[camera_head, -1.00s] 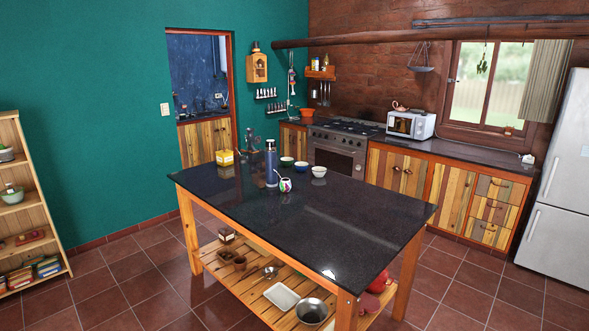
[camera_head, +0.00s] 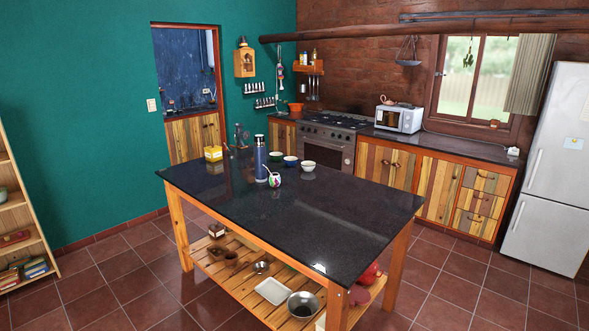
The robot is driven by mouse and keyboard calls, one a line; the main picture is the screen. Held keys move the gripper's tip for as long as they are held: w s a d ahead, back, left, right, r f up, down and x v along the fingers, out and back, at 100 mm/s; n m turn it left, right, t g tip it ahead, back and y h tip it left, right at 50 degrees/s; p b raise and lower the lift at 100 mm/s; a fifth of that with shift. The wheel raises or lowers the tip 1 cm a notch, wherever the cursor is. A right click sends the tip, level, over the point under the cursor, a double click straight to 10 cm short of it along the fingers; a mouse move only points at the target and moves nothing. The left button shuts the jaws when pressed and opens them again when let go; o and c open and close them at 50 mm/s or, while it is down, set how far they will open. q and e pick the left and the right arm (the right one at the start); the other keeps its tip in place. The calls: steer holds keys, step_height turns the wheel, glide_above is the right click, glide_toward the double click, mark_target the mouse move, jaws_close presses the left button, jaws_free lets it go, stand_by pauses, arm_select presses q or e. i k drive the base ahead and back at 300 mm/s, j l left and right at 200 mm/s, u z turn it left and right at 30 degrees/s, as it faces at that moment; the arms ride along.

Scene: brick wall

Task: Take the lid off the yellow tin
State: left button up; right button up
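A small yellow tin (camera_head: 213,154) stands at the far left corner of the dark-topped kitchen island (camera_head: 300,217). Its top looks lighter, but it is too small to make out the lid clearly. Neither of my grippers is in view.
A blue flask (camera_head: 261,160), a round patterned cup (camera_head: 274,180) and several bowls (camera_head: 308,166) stand to the right of the tin. The island's lower slatted shelf holds a metal bowl (camera_head: 304,305) and a white tray (camera_head: 272,291). Tiled floor (camera_head: 110,275) is clear left of the island.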

mark_target(213, 147)
steer(key=u, duration=0.3)
steer(key=i+u, duration=0.35)
steer(key=i, duration=3.35)
steer(key=i+j, duration=0.15)
steer(key=i, duration=4.7)
steer(key=i+z, duration=0.15)
steer(key=z, duration=0.25)
steer(key=i+z, duration=0.1)
steer(key=z, duration=0.35)
steer(key=i+j+z, duration=0.1)
steer(key=z, duration=0.3)
steer(key=i+j+z, duration=0.1)
steer(key=z, duration=0.3)
steer(key=i+j+z, duration=0.1)
steer(key=j+z, duration=0.15)
steer(key=z, duration=0.65)
steer(key=l+z, duration=0.1)
steer(key=z, duration=0.3)
steer(key=l+z, duration=0.1)
steer(key=z, duration=0.75)
steer(key=i+z, duration=0.1)
steer(key=z, duration=0.8)
steer(key=i+l, duration=0.05)
